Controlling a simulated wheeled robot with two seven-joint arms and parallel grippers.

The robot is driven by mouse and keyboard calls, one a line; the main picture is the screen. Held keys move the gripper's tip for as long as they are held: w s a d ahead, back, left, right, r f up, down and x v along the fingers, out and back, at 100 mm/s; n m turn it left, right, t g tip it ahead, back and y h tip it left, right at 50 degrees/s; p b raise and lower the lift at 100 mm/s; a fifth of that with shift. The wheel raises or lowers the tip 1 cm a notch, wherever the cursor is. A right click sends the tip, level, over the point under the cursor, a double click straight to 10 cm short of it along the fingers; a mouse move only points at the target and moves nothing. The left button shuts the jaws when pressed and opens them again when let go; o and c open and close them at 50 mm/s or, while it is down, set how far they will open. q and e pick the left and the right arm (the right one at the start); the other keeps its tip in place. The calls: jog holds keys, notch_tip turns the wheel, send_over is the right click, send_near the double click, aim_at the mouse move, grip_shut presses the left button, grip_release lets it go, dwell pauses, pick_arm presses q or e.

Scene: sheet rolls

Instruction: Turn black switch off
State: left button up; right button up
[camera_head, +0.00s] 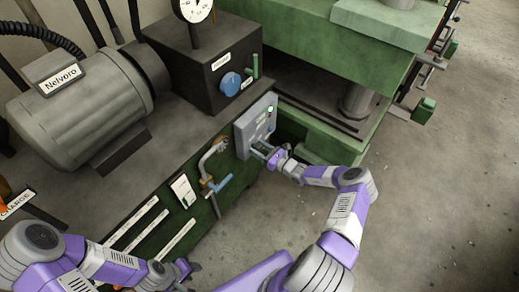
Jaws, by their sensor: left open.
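A grey control box (249,124) is mounted on the front of the green machine, with a small lit light (270,108) near its top. The black switch cannot be made out clearly; small parts on the box face are too small to tell. My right gripper (263,150) is at the lower part of this box and covers some of it. Its fingers are too small to tell whether they are open or shut, or whether they touch anything. My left gripper (188,268) is open, low in the picture and away from the box.
A dark block (195,70) with a gauge (193,8), blue knob (231,84) and green lever (255,66) stands above the box. A grey motor (85,100) is at left. A pipe with a blue-handled valve (218,185) lies left of the box. Floor at right is clear.

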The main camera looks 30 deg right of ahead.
jog(key=shift+c, duration=1.2)
jog(key=shift+n, duration=0.3)
jog(key=n+p, duration=0.2)
jog(key=n, duration=0.1)
jog(key=shift+r, duration=0.1)
jog(key=n+p, duration=0.2)
jog(key=n, duration=0.3)
jog(key=shift+p, duration=0.3)
jog(key=n+p, duration=0.1)
jog(key=n, duration=0.3)
jog(key=shift+s+a+p, duration=0.1)
jog(key=shift+p, duration=0.25)
jog(key=n+p, duration=0.1)
jog(key=n, duration=0.4)
jog(key=shift+f, duration=0.2)
jog(key=shift+n, duration=0.3)
